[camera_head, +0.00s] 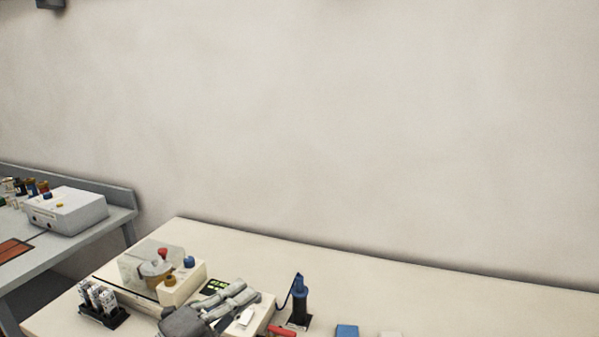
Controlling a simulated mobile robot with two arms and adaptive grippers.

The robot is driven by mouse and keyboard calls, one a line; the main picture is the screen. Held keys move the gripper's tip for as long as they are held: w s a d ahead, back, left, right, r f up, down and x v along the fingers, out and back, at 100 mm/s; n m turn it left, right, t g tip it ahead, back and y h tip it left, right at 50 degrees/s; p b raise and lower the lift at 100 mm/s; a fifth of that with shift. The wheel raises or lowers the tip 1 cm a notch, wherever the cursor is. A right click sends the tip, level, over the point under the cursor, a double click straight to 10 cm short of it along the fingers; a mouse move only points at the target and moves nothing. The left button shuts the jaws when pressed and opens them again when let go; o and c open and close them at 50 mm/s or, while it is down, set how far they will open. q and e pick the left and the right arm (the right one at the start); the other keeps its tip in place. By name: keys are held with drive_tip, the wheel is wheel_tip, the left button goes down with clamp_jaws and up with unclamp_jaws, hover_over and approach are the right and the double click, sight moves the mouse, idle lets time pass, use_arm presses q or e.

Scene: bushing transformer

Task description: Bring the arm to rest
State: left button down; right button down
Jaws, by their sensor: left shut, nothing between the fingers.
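My left gripper (247,292) shows at the bottom of the head view, over the cream table (400,285). Its grey fingers are together with nothing between them, and they point up and to the right. They are in front of a cream box (265,309) and hide part of it. I cannot tell whether they touch it. My right gripper is not in view.
Left of the gripper stand a device with a clear cover and knobs (180,291) and a black rack of white pieces (105,318). To the right are a dark blue tool in a stand (300,298), a red-handled item (281,331) and a blue block (347,331). The table's right side is clear.

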use_arm(q)
drive_tip(key=s+a+f+n+g+y, duration=0.1)
drive_tip(key=s+a+f+n+y, duration=0.45)
drive_tip(key=f+n+y, duration=0.4)
drive_tip(key=s+a+f+n+g+y, duration=0.1)
drive_tip(key=s+a+f+n+y, duration=0.45)
drive_tip(key=n, duration=0.75)
drive_tip(key=s+d+f+n+g+h, duration=0.1)
drive_tip(key=s+f+n+g, duration=0.1)
drive_tip(key=s+f+g, duration=0.55)
drive_tip(key=s+d+f+n+g+h, duration=0.15)
drive_tip(key=s+f, duration=0.25)
drive_tip(key=s, duration=0.7)
wheel_tip(320, 180, down, 28)
drive_tip(key=s+r+g, duration=0.1)
drive_tip(key=s+a+f, duration=0.2)
drive_tip(key=s+f, duration=0.6)
drive_tip(key=s+a+f+m+g, duration=0.1)
drive_tip(key=s+f, duration=0.7)
drive_tip(key=s, duration=0.1)
drive_tip(key=shift+a+f+y+b, duration=0.15)
drive_tip(key=shift+a+y+b, duration=0.15)
drive_tip(key=shift+a+y, duration=0.15)
